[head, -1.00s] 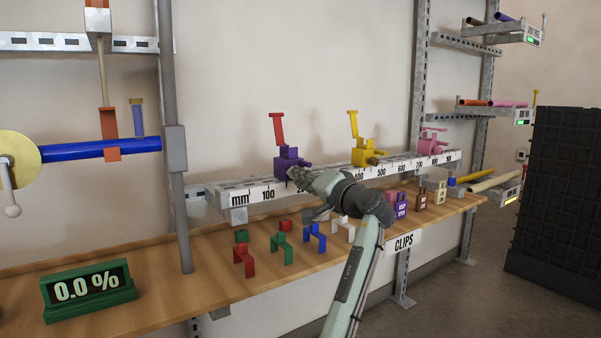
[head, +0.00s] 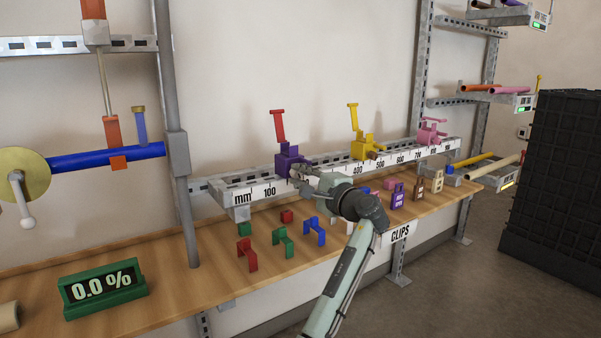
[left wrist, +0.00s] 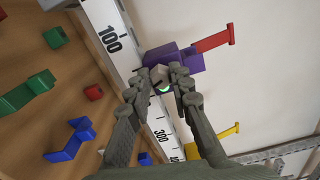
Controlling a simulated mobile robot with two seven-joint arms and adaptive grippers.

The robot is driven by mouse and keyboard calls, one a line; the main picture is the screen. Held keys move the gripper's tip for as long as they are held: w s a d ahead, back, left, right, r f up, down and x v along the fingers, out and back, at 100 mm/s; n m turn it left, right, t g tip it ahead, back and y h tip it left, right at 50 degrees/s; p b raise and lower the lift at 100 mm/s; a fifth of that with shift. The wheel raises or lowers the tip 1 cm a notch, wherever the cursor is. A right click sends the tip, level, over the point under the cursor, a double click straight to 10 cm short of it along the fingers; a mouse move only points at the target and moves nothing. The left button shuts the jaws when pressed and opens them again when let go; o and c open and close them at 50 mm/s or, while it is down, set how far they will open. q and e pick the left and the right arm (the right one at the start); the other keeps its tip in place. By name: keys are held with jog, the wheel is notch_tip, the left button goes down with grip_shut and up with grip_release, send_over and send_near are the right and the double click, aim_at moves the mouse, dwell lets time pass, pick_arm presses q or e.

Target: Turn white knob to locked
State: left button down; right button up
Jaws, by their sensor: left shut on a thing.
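My left gripper (head: 302,174) reaches the front right side of the purple clamp (head: 288,160) on the ruler rail. In the left wrist view its fingers (left wrist: 160,84) are closed around a small pale knob (left wrist: 158,74) beside the purple clamp body (left wrist: 178,57). A small white and green patch shows just below the knob between the fingers. The fingers hide much of the knob, and I cannot read a lock mark. The clamp's red lever (head: 279,125) stands up. My right gripper is not in view.
The ruler rail (head: 262,195) also carries a yellow clamp (head: 365,147) and a pink clamp (head: 430,134). Coloured clips, including a green one (head: 283,242), stand on the wooden shelf (head: 190,288) below. A grey post (head: 176,150) rises to the left.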

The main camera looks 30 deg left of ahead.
pick_arm(q)
jog(key=shift+m, duration=1.1)
jog(key=c, duration=1.3)
grip_release()
jog(key=shift+c, duration=0.2)
jog(key=v, duration=1.2)
